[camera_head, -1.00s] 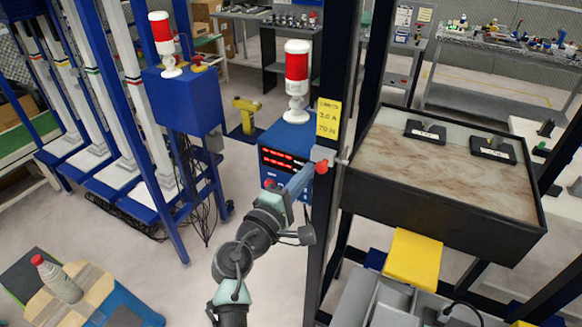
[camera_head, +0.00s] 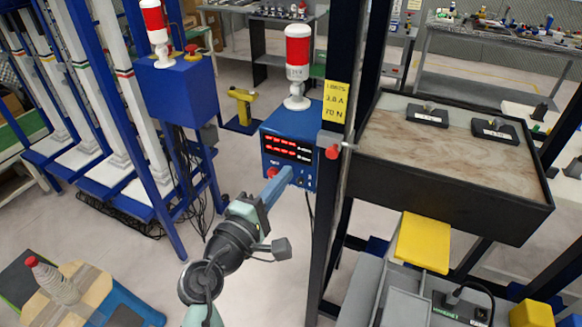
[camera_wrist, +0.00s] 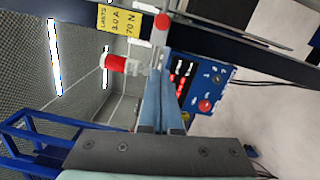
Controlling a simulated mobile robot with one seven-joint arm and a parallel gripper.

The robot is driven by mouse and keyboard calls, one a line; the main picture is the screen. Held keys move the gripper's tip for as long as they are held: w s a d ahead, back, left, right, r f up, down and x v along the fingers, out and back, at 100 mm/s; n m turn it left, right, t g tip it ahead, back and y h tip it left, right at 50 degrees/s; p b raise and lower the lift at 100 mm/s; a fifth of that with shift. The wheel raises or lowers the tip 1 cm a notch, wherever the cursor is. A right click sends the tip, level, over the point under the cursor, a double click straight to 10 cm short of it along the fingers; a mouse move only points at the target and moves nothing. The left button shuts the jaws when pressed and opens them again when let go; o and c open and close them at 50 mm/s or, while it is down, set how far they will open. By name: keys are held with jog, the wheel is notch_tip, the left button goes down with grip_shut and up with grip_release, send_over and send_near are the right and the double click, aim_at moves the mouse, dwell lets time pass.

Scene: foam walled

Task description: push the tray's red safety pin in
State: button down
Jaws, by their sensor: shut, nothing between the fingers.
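The red safety pin (camera_head: 332,152) has a round red head and sits at a small grey bracket on the dark post, beside the tray's left corner. In the wrist view its red head (camera_wrist: 162,22) shows near the top, beyond the fingers. How deep it sits is unclear. The tray (camera_head: 450,198) is a dark walled box with a brown marbled surface, right of the post. My gripper (camera_head: 284,177) is shut and empty, left of and below the pin in the head view and apart from it. Its closed fingers (camera_wrist: 161,88) point up the wrist view.
A blue box (camera_head: 268,151) with red displays and a red-white beacon (camera_head: 298,60) stands behind my gripper. A yellow label (camera_head: 336,103) hangs on the post. Two black blocks stand on the tray; a yellow block (camera_head: 422,240) is below it.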

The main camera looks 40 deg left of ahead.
jog(key=s, duration=0.4)
jog(key=shift+d+f, duration=0.1)
jog(key=shift+d, duration=0.2)
jog(key=shift+s+a, duration=0.1)
jog(key=shift+a, duration=0.05)
